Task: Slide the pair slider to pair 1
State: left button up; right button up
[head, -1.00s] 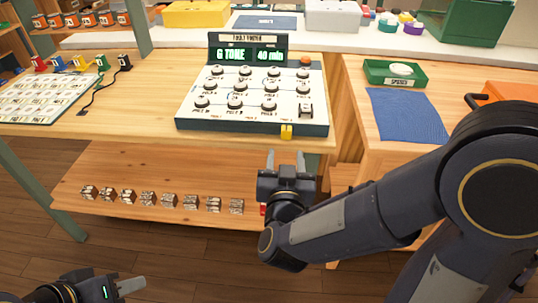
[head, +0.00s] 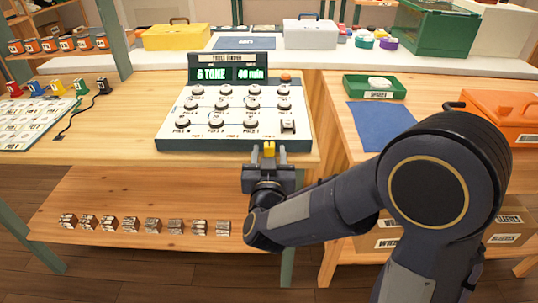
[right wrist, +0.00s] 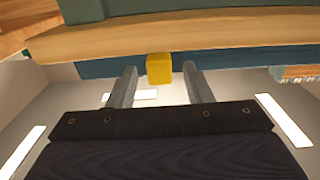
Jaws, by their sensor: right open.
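The pair slider is a small yellow knob (head: 269,149) on the front edge of the white-topped tone panel (head: 240,142), toward its right side. The panel has several black dials and a lit display (head: 229,73). My right gripper (head: 268,158) is open at the panel's front edge, with its fingertips on either side of the yellow knob. In the right wrist view the knob (right wrist: 159,69) shows between the two fingers (right wrist: 161,82), with a gap on each side. My left gripper is out of view.
The wooden table edge (head: 120,157) lies just under the panel. A lower shelf (head: 110,200) holds several small metal blocks. A green tray (head: 361,87), a blue mat (head: 380,124) and an orange case (head: 495,112) are on the right table.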

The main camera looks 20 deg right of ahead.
grip_shut()
